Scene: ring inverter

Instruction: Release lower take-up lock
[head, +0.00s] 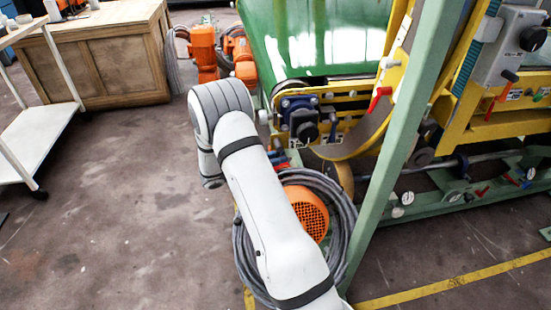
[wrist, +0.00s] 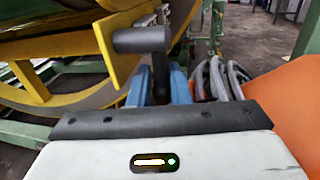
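In the wrist view, my gripper (wrist: 158,88) shows its pale body and dark front plate at the bottom. Two blue, finger-like parts stand beyond the plate, with a dark upright stem between them; whether they hold it is unclear. A black T-shaped handle (wrist: 140,40) tops that stem, in front of a yellow frame. In the head view, my arm hides most of my gripper. A red lever (head: 380,96) sits on the yellow frame. A black knob (head: 306,131) sits on a blue block just right of my arm's bend. I cannot tell which part is the lower lock.
An orange motor (head: 309,213) with coiled grey cable (head: 343,215) lies beside my forearm. A green post (head: 402,145) rises on the right. A wooden crate (head: 100,60) and white cart (head: 40,140) stand at left. The floor between them and the machine is clear.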

